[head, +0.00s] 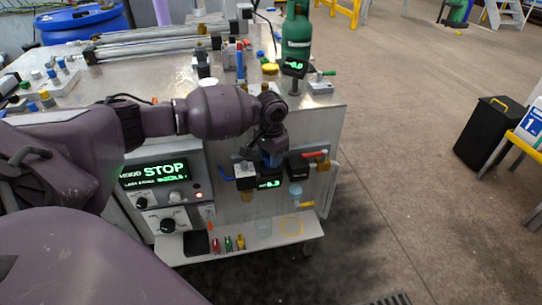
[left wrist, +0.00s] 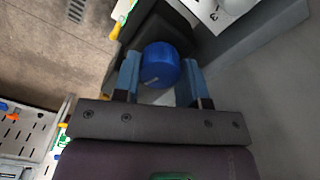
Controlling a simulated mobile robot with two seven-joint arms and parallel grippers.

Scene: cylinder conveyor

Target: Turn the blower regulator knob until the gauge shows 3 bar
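The blue regulator knob (left wrist: 160,65) is round and sits between the two blue fingers of my left gripper (left wrist: 160,82) in the left wrist view. The fingers stand about a knob's width apart. I cannot tell whether both press on it. In the head view my left gripper (head: 272,158) points at the front panel of the cart and hides the knob. Just below it a small dark gauge (head: 268,184) shows green digits that look like 0.3, too small to read surely. My right gripper is not in view.
A black display (head: 158,174) on the cart front reads STOP in green. Red-handled (head: 314,155) and other valves sit beside my gripper.

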